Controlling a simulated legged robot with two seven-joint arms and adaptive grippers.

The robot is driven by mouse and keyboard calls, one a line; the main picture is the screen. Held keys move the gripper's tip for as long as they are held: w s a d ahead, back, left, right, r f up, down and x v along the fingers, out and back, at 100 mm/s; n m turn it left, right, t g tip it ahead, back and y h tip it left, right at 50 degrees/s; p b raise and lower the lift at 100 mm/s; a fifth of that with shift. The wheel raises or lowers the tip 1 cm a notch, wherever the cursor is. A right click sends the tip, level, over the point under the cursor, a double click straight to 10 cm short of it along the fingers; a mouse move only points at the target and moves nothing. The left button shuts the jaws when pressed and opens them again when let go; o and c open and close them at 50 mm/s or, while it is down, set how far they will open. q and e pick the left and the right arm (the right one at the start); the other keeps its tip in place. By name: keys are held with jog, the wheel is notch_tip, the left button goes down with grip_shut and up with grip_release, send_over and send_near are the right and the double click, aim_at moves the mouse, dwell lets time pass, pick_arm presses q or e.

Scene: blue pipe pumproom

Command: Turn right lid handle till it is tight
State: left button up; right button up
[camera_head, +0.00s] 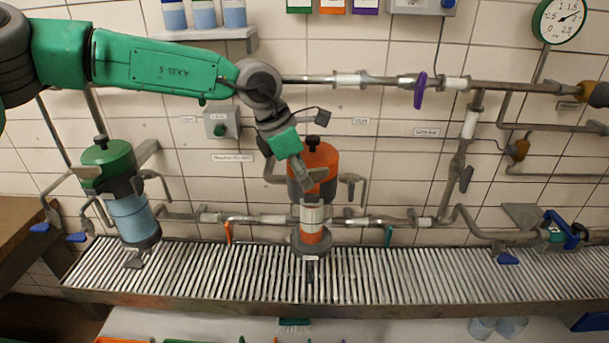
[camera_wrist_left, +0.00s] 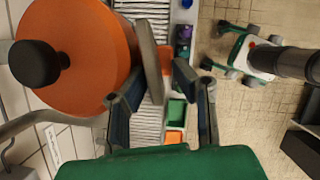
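The orange canister (camera_head: 320,162) stands upright on the rack, with a black knob (camera_head: 315,142) on its lid. Its orange lid (camera_wrist_left: 85,50) fills the upper left of the left wrist view. A flat grey lid handle (camera_wrist_left: 149,60) shows beside the lid's edge there, between the finger ends of my left gripper (camera_wrist_left: 152,85). The fingers are apart; contact with the handle is not clear. In the head view the left gripper (camera_head: 304,182) is in front of the canister and hides part of it. A grey handle (camera_head: 350,183) shows right of the canister. My right gripper is not in view.
A green-lidded canister (camera_head: 118,190) stands at the left of the slatted metal rack (camera_head: 420,275). Pipes with coloured valve handles run along the tiled wall, including a purple one (camera_head: 420,90). The rack right of the orange canister is mostly clear.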

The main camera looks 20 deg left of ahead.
pick_arm(q)
jog(key=shift+w+a, duration=0.15)
jog(key=shift+w, duration=0.05)
jog(key=shift+a+r, duration=0.1)
jog(key=shift+r, duration=0.2)
jog(key=v, duration=0.7)
jog(key=shift+s, duration=0.25)
